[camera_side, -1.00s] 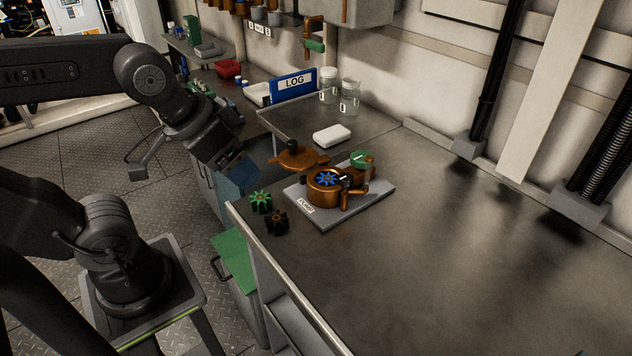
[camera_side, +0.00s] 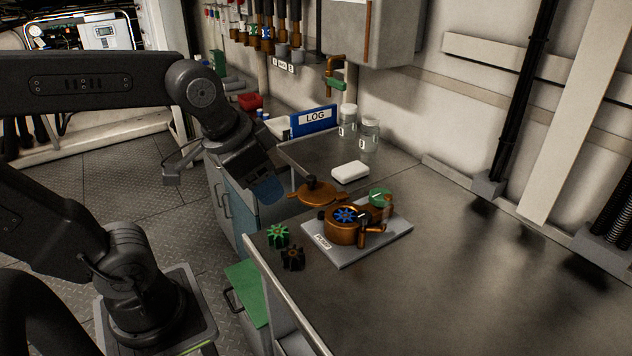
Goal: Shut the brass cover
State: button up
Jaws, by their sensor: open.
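The brass cover (camera_side: 321,196) is a round coppery lid with a dark knob (camera_side: 311,182). It is swung out behind and left of the round brass pump body (camera_side: 340,236), leaving that body uncovered. A blue toothed wheel (camera_side: 344,215) shows inside the body. The body stands on a grey plate (camera_side: 345,259) with a small white label. My gripper (camera_side: 265,190) is left of the cover, apart from it and holding nothing visible. Its fingertips are dark and hard to tell apart.
A green wheel (camera_side: 278,235) and a dark wheel (camera_side: 292,258) lie left of the plate. A green-topped part (camera_side: 380,197) stands at its back right. A white block (camera_side: 350,171), two jars and a blue LOG binder (camera_side: 314,118) are behind. The bench at right is clear.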

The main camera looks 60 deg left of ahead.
jog(key=w+a+r+m, duration=0.1)
jog(key=w, duration=0.1)
jog(key=w+a+m+g, duration=0.1)
jog(key=w+a+m, duration=0.1)
jog(key=w, duration=0.1)
jog(key=w+a+r+m+g, duration=0.1)
jog(key=w, duration=0.2)
jog(key=shift+w+a+r, duration=0.2)
jog(key=shift+a+r, duration=0.15)
jog(key=shift+a, duration=0.05)
jog(key=shift+c, duration=0.3)
jog(key=m+g, duration=0.3)
jog(key=m, duration=0.3)
send_over(311, 176)
jog(key=f, duration=0.2)
notch_tip(311, 176, down, 13)
jog(key=shift+d+f, duration=0.1)
jog(key=shift+f, duration=0.05)
grip_shut()
